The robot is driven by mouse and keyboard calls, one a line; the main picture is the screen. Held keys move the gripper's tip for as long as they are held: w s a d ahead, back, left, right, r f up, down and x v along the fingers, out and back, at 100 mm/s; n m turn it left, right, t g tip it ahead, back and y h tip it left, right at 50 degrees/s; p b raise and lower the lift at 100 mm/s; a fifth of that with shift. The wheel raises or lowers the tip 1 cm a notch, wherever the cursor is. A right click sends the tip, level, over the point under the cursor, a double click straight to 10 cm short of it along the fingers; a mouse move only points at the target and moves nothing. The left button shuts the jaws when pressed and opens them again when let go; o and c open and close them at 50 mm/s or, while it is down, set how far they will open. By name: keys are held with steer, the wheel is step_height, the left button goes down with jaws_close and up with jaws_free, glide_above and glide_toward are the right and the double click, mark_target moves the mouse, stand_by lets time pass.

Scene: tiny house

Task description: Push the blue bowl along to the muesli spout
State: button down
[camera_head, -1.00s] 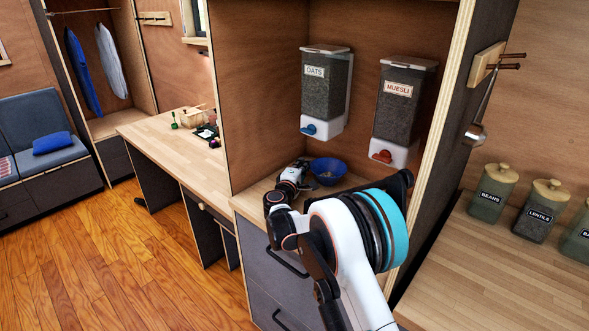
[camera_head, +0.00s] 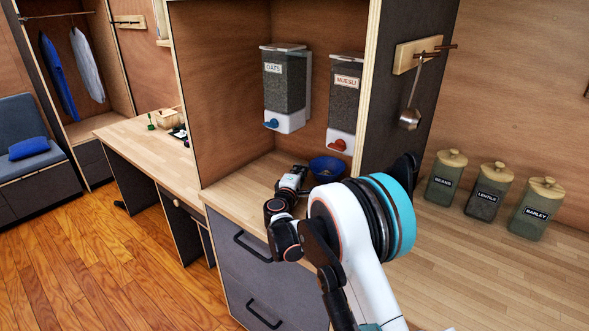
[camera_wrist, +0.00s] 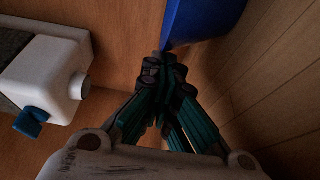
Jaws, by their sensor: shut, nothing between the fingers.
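The blue bowl (camera_head: 327,170) stands upright on the alcove counter, below and slightly left of the red-knobbed muesli spout (camera_head: 339,145) in the head view. The muesli dispenser (camera_head: 345,100) hangs on the back wall. My gripper (camera_head: 304,173) is low over the counter at the bowl's left side. In the wrist view, the shut, empty fingertips (camera_wrist: 164,70) are against or very near the bowl's wall (camera_wrist: 200,20); exact contact is hard to tell. Only part of the bowl shows there, and its contents are unclear.
The oats dispenser (camera_head: 284,90), with a blue knob, hangs left of the muesli; its spout (camera_wrist: 60,75) shows in the wrist view. The alcove's right side panel (camera_head: 395,120) stands close right of the bowl. Counter (camera_head: 235,185) to the left is clear. Several canisters stand outside, right.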

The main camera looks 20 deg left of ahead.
mark_target(320, 175)
steer(key=s+d, duration=0.1)
steer(key=d, duration=0.3)
steer(key=s+d, duration=0.1)
steer(key=d, duration=0.2)
steer(key=shift+s+d, duration=0.1)
steer(key=shift+s, duration=0.2)
